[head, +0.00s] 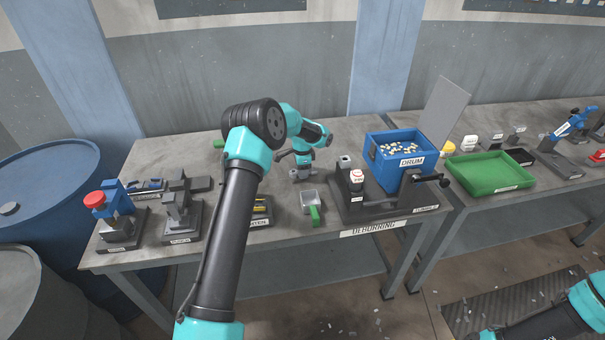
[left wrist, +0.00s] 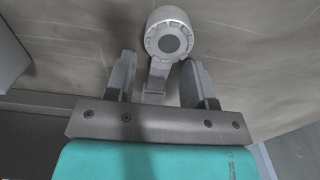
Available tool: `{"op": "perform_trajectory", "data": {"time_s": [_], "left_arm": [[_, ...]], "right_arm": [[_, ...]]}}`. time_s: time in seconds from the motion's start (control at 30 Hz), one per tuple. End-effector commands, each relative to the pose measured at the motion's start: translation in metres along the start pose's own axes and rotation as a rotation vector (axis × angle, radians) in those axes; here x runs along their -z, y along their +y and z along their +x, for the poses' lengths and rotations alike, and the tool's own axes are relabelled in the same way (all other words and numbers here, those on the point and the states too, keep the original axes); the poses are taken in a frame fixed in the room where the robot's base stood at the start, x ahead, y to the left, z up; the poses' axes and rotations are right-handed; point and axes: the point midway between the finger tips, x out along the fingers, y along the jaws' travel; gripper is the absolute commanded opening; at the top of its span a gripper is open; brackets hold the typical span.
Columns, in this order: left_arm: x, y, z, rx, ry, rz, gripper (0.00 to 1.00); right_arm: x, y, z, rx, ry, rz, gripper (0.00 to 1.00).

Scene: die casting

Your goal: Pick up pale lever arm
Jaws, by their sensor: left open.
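The pale lever arm (left wrist: 169,36) shows in the left wrist view as a light grey piece with a round, ribbed head and a narrow stem on the bench top. My left gripper (left wrist: 158,68) is open, with one finger on each side of the stem and visible gaps between. The round head lies beyond the fingertips. In the head view my left gripper (head: 301,170) points down at the middle of the bench, and it largely hides the lever arm there. My right gripper is out of view; only part of my right arm shows at bottom right.
Several dark fixtures stand at left. The bench behind the gripper is mostly clear.

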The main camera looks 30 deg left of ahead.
Motion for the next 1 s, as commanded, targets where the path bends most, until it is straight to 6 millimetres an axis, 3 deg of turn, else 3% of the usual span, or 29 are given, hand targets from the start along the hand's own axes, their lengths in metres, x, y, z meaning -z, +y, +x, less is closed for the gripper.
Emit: {"op": "perform_trajectory", "data": {"time_s": [0.5, 1.0], "left_arm": [[0.0004, 0.0, 0.0018, 0.001, 0.001, 0.0, 0.48], [0.0005, 0.0, 0.0017, 0.001, 0.001, 0.0, 0.0]], "right_arm": [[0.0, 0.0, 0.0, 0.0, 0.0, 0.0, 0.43], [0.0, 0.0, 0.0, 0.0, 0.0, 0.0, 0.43]]}}
